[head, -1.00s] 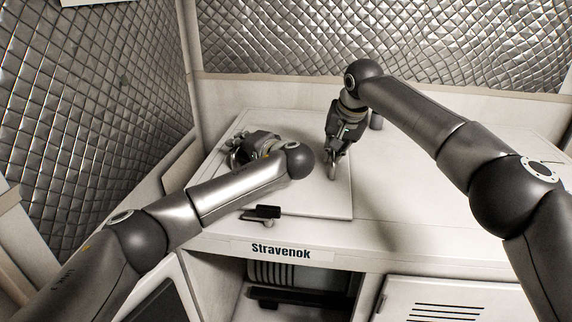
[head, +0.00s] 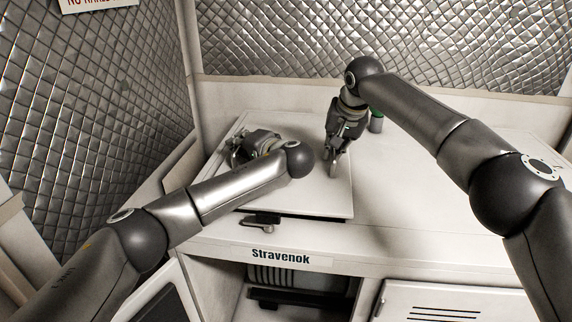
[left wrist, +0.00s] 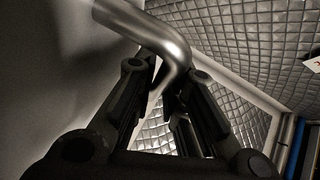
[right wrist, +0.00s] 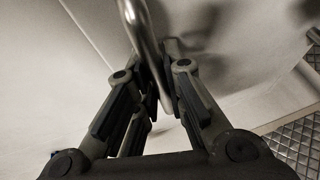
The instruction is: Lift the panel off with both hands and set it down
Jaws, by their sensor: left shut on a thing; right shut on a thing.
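The panel (head: 318,201) is a flat white sheet at the left part of the white counter top. Its near edge looks slightly above the counter and partly covers a dark latch (head: 263,218). My left gripper (head: 236,157) is shut on a bent metal handle (left wrist: 150,32) at the panel's left side; my forearm hides part of this in the head view. My right gripper (head: 332,170) is shut on another metal handle (right wrist: 142,30) at the panel's right side. The panel's far side is partly hidden by my arms.
The counter top (head: 430,205) right of the panel is bare. Quilted metal walls (head: 400,45) rise at the back and left. A "Stravenok" label (head: 281,256) is on the front edge, above an open bay.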

